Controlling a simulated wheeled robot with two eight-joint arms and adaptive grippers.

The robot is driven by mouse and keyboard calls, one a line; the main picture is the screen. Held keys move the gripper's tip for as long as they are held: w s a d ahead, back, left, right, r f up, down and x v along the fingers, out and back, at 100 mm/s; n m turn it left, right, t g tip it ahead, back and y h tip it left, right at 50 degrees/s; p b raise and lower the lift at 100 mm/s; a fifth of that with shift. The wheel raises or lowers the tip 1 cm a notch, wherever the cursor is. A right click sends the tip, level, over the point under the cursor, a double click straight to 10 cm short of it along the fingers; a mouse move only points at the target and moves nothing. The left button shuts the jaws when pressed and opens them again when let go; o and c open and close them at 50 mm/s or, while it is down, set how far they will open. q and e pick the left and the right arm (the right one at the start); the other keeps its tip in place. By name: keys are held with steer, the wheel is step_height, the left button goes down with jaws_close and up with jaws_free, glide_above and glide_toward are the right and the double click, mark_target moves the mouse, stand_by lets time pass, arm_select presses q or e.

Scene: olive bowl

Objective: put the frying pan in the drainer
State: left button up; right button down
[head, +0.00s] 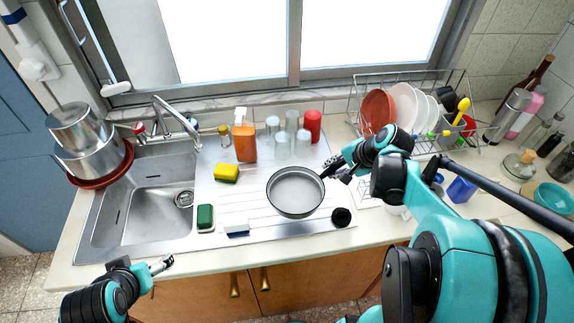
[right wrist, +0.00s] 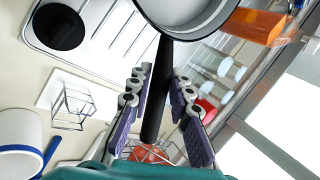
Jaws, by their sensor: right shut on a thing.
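The grey frying pan (head: 295,192) is level over the ribbed steel drainboard, its open side up. I cannot tell if it touches the board. My right gripper (head: 334,172) is shut on its dark handle; in the right wrist view the fingers (right wrist: 158,85) flank the handle (right wrist: 154,105) and the pan (right wrist: 190,30) extends beyond them. The wire drainer (head: 357,92) stands at the back right, holding a reddish plate (head: 378,111) and several white plates (head: 404,104) upright. My left gripper (head: 163,265) hangs in front of the counter, apart from everything; its jaw opening is unclear.
An orange bottle (head: 244,142), clear glasses (head: 292,122) and a red glass (head: 312,125) stand behind the pan. Sponges (head: 226,173), a white-blue brush (head: 237,229) and a black round item (head: 341,217) lie around it. The sink (head: 145,200) is left; bottles (head: 510,115) crowd the right.

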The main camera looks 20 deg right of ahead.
steer(key=w+f+b, duration=0.1)
steer(key=w+f, duration=0.1)
steer(key=w, duration=0.1)
steer(key=w+d+f+b, duration=0.1)
steer(key=w+f, duration=0.1)
steer(key=w, duration=0.1)
steer(key=w+d+f+b, duration=0.1)
steer(key=w+f, duration=0.1)
steer(key=w, duration=0.1)
steer(key=shift+w+f, duration=0.1)
steer(key=shift+w, duration=0.15)
step_height(320, 180, down, 4)
steer(key=shift+f+b, duration=0.1)
steer(key=shift+b, duration=0.8)
steer(key=shift+a, duration=0.1)
steer(key=c, duration=1.8)
jaws_free()
steer(key=o, duration=0.4)
